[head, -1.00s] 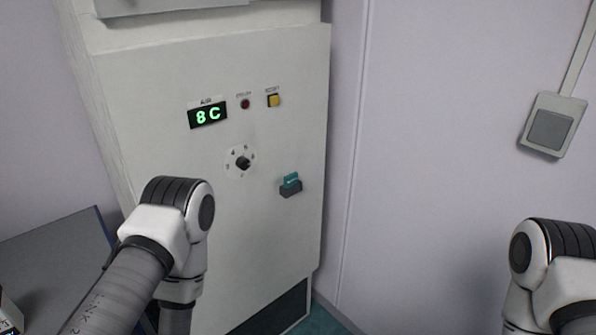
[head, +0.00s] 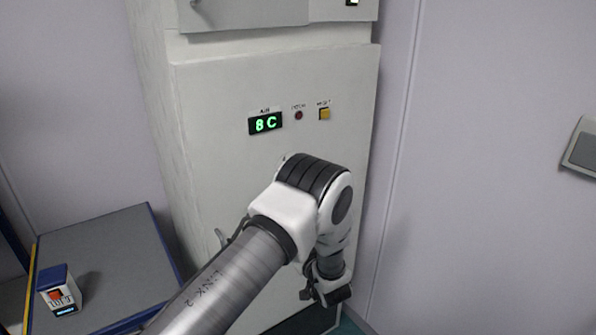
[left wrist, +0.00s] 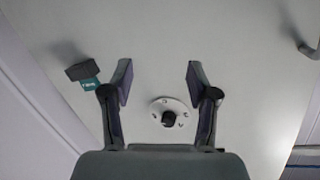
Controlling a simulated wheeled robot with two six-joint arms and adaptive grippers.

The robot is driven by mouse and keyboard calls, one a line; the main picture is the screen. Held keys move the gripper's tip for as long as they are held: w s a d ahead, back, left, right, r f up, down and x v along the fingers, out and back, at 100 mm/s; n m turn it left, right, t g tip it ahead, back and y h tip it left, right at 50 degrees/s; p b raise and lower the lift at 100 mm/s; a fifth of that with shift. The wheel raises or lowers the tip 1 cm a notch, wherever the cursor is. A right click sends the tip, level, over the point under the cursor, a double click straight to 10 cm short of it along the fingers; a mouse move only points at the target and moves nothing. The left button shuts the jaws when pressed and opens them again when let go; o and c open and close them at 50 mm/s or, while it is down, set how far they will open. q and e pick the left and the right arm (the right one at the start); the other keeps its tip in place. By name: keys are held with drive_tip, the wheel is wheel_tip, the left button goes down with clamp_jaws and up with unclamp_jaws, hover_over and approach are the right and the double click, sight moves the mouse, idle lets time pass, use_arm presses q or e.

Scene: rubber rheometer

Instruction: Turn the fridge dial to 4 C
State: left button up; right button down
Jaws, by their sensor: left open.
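The fridge's white front panel (head: 215,105) faces me in the head view, and its display (head: 265,123) reads 8 C in green. The dial is hidden behind my left arm there. In the left wrist view the dial (left wrist: 168,118), a dark knob on a round white marked plate, shows between the fingers of my left gripper (left wrist: 160,78). The gripper is open and empty, with the fingers on either side of the dial in the picture; I cannot tell how far off the knob is. My right gripper is out of view.
A red button (head: 299,115) and a yellow button (head: 324,114) sit right of the display. A dark switch with a teal tag (left wrist: 84,74) and a handle (left wrist: 308,50) show in the left wrist view. A grey table (head: 105,255) with a small box (head: 58,292) stands left.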

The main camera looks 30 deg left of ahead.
use_arm(q)
drive_tip(key=w+d+r+n+g+y, duration=0.1)
drive_tip(key=w+r+n+y, duration=0.15)
drive_tip(key=r, duration=0.55)
drive_tip(key=w+r+n+g+y, duration=0.1)
drive_tip(key=w+r+n, duration=0.3)
drive_tip(key=r, duration=0.4)
drive_tip(key=p+x, duration=0.3)
drive_tip(key=x, duration=0.4)
drive_tip(key=shift+a, duration=0.35)
drive_tip(key=shift+s, duration=0.15)
clamp_jaws()
